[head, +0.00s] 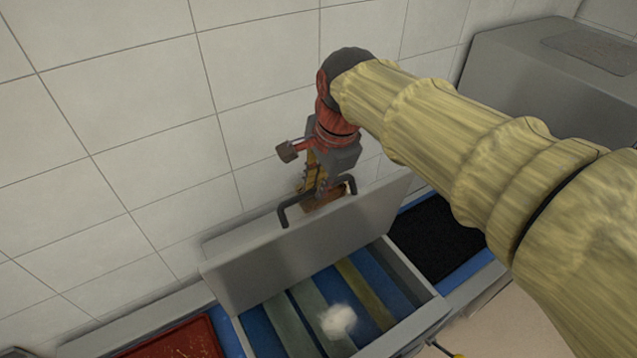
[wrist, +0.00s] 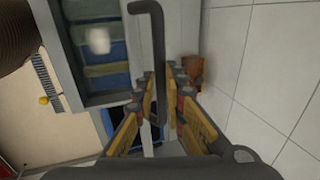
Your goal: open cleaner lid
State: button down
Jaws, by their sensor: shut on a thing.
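The grey lid (head: 300,258) stands raised, close to upright, at the back of an open box (head: 405,330). Its black bar handle (head: 287,207) is on the lid's upper part. My gripper (head: 319,187) is shut on the handle near its right end in the head view. In the wrist view the handle (wrist: 159,40) runs between the two fingers of my gripper (wrist: 161,80). The box interior shows blue with several coloured strips, and a white fluffy lump (head: 338,320) is inside; the lump also shows in the wrist view (wrist: 97,40).
A tiled wall (head: 120,120) is close behind the lid. A brown block (head: 325,198) is just behind the handle. A red tray (head: 185,340) is at lower left. A black panel (head: 435,235) and a grey housing (head: 535,90) are to the right.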

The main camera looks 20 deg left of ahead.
aim_at(335, 207)
dwell(0.5)
jog(key=s+d+b, duration=0.1)
jog(key=s+d, duration=0.1)
jog(key=s+d+f+b, duration=0.1)
jog(key=d, duration=0.1)
jog(key=shift+s+d, duration=0.35)
jog(key=shift+s, duration=0.05)
jog(key=c, duration=2.2)
grip_release()
jog(key=shift+c, duration=0.2)
jog(key=o, duration=0.4)
jog(key=shift+r, duration=0.1)
jog(key=v, duration=1.1)
jog(key=shift+r, duration=0.4)
